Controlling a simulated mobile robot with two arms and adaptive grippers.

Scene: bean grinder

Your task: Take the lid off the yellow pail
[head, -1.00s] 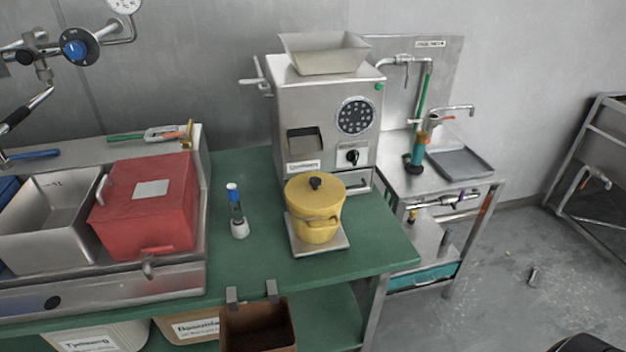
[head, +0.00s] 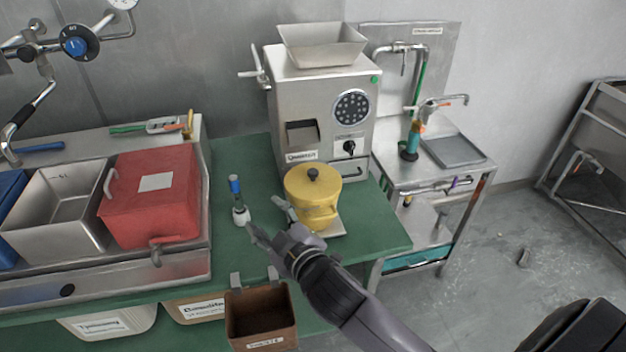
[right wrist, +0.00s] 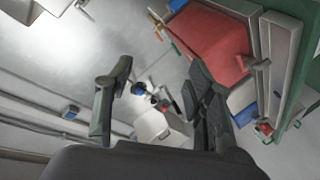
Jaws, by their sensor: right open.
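The yellow pail (head: 313,210) stands upright on a light square plate (head: 332,229) on the green bench, in front of the grinder. My left gripper is not in view.
The steel grinder (head: 322,115) stands behind the pail. A small blue-topped brush-like item (head: 237,200) stands left of my gripper. A red box (head: 150,200) is further left. A brown bin (head: 260,318) hangs at the bench front. A sink stand (head: 455,150) is at right.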

